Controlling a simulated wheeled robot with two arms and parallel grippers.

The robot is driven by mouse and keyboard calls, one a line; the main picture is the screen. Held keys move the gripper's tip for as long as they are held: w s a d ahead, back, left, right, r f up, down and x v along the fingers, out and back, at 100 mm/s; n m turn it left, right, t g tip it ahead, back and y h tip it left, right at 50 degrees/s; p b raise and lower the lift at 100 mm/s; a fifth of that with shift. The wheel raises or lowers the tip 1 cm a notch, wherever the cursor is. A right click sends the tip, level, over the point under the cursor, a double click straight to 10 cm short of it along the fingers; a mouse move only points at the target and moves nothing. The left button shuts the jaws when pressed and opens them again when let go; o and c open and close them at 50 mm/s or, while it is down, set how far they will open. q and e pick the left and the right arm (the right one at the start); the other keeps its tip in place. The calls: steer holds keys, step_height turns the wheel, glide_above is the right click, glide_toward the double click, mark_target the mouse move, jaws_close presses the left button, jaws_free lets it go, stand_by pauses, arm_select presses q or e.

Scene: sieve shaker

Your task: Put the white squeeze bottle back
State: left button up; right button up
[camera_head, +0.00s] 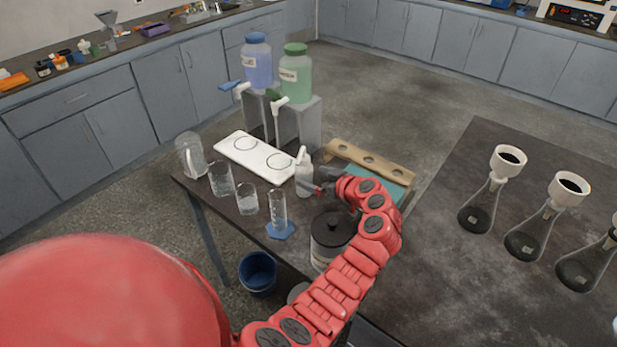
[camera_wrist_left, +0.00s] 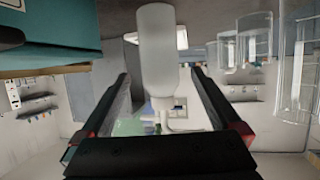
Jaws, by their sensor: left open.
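The white squeeze bottle (camera_head: 304,178) stands upright on the dark table, near the right end of a white tray. My left gripper (camera_head: 322,182) is just to its right, with its arm reaching in from the bottom of the head view. In the left wrist view the bottle (camera_wrist_left: 157,55) appears upside down, in line with the gap between the open fingers (camera_wrist_left: 160,88). Clear space shows on both sides of it there, and neither finger visibly touches it. My right gripper is not in view.
A graduated cylinder (camera_head: 278,212), beakers (camera_head: 221,180) and a glass jug (camera_head: 190,156) stand left of the bottle. A wooden holed rack (camera_head: 368,160) is behind the gripper. A black-lidded jar (camera_head: 332,232) stands close to the arm. Flasks with funnels (camera_head: 487,199) occupy the right table.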

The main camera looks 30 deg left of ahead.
arm_select(q)
steer(key=b+v, duration=0.1)
steer(key=v, duration=0.7)
steer(key=shift+d+b, duration=0.25)
steer(key=shift+b, duration=0.1)
steer(key=shift+r, duration=0.15)
